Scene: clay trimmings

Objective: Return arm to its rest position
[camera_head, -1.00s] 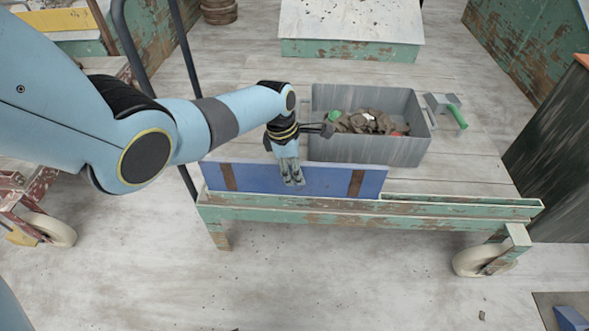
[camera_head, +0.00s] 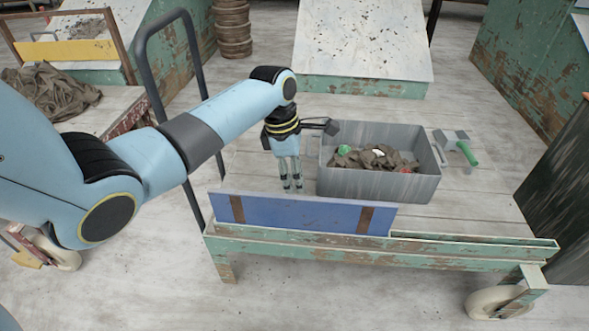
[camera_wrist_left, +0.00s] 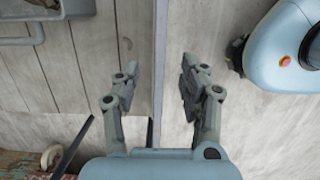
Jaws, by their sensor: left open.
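My left arm reaches in from the left in the head view. Its gripper (camera_head: 291,189) points down, open and empty, with the fingertips at the upper edge of a blue board (camera_head: 300,215) with two brown bands. The board stands on edge along the near side of a low green cart (camera_head: 400,250). In the left wrist view the gripper (camera_wrist_left: 156,73) shows its two fingers well apart, with a thin upright strip, likely the board's top edge, running between them in the picture. My right gripper is not in view.
A grey bin (camera_head: 375,185) with brown clay scraps stands on the cart, right of the gripper. A dark handrail (camera_head: 150,85) rises at the cart's left end. The floor in front (camera_head: 330,295) is clear.

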